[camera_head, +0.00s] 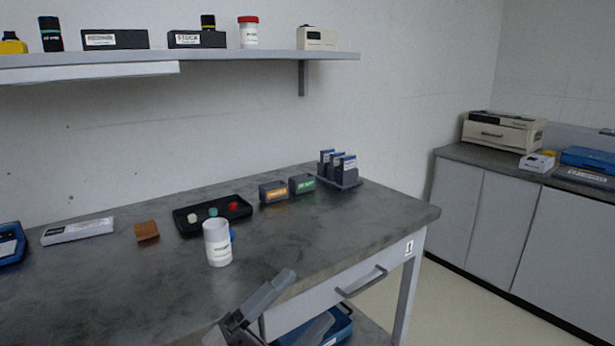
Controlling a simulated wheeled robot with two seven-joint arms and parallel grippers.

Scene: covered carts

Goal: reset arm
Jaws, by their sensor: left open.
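My left gripper (310,295) is at the bottom of the head view, in front of the table's front edge. Its two grey fingers are spread apart, with nothing between them. The upper finger overlaps the table's front edge and drawer front in the picture; the lower one overlaps a blue bin (340,328) below. I cannot tell whether either touches. The rest of my left arm is mostly out of frame. My right gripper is not in view.
The grey table (330,232) holds a white cup (218,243), a black tray (190,229) with small coloured pieces, two dark boxes, a rack (346,181) and a brown block (146,231). A drawer handle (362,283) juts from the front. Floor at right is clear.

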